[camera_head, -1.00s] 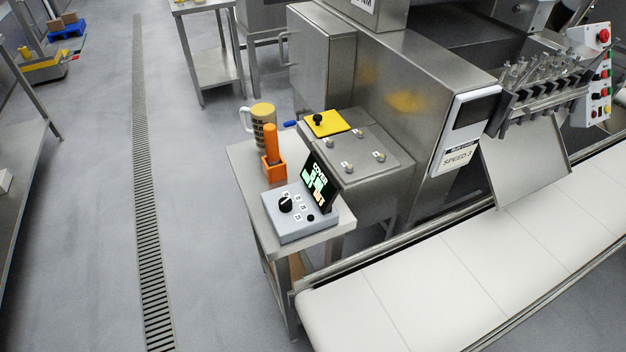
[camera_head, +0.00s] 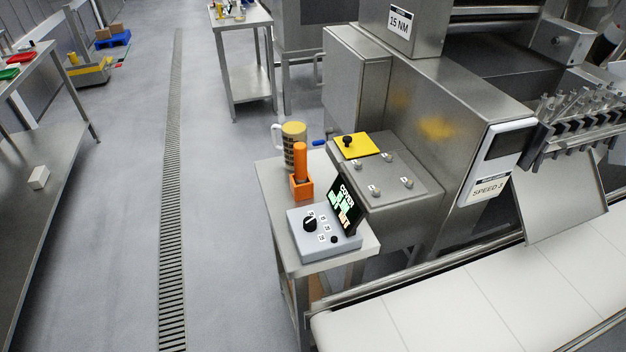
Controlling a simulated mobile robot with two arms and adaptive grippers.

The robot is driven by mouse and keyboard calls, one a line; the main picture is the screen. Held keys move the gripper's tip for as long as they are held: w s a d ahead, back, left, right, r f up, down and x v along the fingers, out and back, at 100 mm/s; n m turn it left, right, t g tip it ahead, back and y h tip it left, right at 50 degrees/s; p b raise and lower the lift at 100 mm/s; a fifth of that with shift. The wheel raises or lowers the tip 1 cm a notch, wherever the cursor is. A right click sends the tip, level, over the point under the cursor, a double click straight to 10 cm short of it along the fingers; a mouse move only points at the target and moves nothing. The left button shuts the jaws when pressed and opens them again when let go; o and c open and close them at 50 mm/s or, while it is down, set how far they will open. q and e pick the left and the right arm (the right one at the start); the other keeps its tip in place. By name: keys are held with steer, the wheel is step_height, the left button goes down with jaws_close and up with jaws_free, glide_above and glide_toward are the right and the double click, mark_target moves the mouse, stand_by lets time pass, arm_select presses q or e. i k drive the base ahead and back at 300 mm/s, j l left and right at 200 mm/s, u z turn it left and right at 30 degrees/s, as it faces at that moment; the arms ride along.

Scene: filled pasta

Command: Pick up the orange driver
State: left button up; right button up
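The orange driver (camera_head: 300,160) stands upright on the small steel side table (camera_head: 268,181), its handle up and its lower end in an orange square holder (camera_head: 301,188). A yellow-topped mug (camera_head: 292,137) with a handle stands just behind it. A grey control box (camera_head: 318,240) with a black knob and a tilted screen (camera_head: 343,206) sits in front of it on the same table. Neither of my grippers is in view.
A steel machine (camera_head: 440,110) with a bolted cover and yellow plate (camera_head: 356,146) stands right of the table. A white conveyor (camera_head: 440,310) runs along the lower right. Open floor (camera_head: 225,220) lies left of the table. A long steel bench (camera_head: 50,150) is at far left.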

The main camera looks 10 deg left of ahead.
mark_target(299, 149)
steer(key=i+j+z, duration=0.2)
steer(key=j, duration=0.2)
steer(key=j+z, duration=0.45)
steer(key=j, duration=0.35)
steer(key=i, duration=0.05)
